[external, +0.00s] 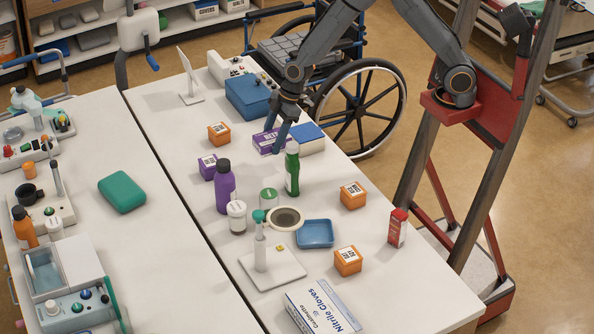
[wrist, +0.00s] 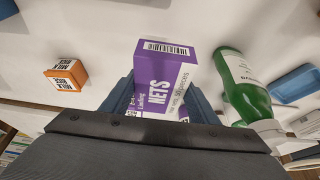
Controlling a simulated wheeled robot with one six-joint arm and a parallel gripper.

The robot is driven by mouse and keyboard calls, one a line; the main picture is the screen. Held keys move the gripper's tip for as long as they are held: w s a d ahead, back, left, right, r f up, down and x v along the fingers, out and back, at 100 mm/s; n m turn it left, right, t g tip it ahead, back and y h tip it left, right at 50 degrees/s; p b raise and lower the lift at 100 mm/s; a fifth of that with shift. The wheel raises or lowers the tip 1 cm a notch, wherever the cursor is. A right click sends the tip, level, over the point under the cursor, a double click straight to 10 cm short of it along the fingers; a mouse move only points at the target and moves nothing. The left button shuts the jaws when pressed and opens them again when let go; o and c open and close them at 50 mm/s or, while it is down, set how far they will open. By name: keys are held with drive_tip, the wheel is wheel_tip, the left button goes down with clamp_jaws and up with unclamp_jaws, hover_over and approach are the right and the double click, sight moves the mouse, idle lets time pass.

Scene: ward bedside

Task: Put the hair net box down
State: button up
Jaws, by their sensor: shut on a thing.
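The hair net box (external: 268,142) is purple with a white label. In the wrist view the box (wrist: 163,75) sits between my two fingers, with the word NETS and a barcode showing. My gripper (external: 279,134) is shut on it at the far part of the right-hand table (external: 330,240). In the wrist view my gripper (wrist: 165,95) has one blue finger on each side of the box. I cannot tell whether the box touches the table.
A green bottle (external: 292,170) stands close by; it also shows in the wrist view (wrist: 241,85). A blue-and-white box (external: 307,138), a blue case (external: 248,97) and an orange box (external: 219,133) are near. Purple bottle (external: 225,188) and small purple box (external: 207,167) stand left.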

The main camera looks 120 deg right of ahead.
drive_tip(key=shift+f+b, duration=0.7)
drive_tip(key=shift+f, duration=3)
drive_tip(key=shift+f, duration=0.2)
drive_tip(key=o, duration=1)
drive_tip(key=shift+o, duration=0.2)
drive_tip(key=shift+r, duration=0.2)
